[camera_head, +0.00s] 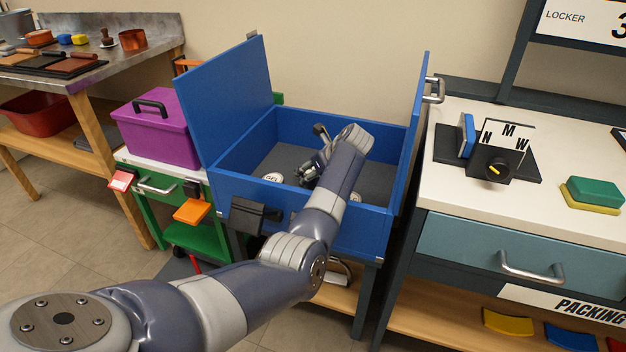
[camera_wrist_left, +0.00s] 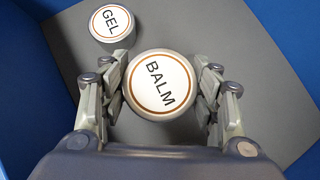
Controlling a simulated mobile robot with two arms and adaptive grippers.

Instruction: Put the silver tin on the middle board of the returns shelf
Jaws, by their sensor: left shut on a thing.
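My left gripper (camera_head: 312,172) reaches down into a blue box with raised lid panels. In the left wrist view, the gripper (camera_wrist_left: 162,88) is shut on a round tin (camera_wrist_left: 160,84) marked BALM, with fingers on both sides. Its lid is white with a brown ring, and its side looks pale grey. A second round tin marked GEL (camera_wrist_left: 109,22) lies apart from it on the grey floor of the box; it also shows in the head view (camera_head: 273,178). I cannot pick out the returns shelf. My right gripper is not in view.
A purple toolbox (camera_head: 160,130) stands left. A white-topped counter (camera_head: 450,190) with a dial block stands right.

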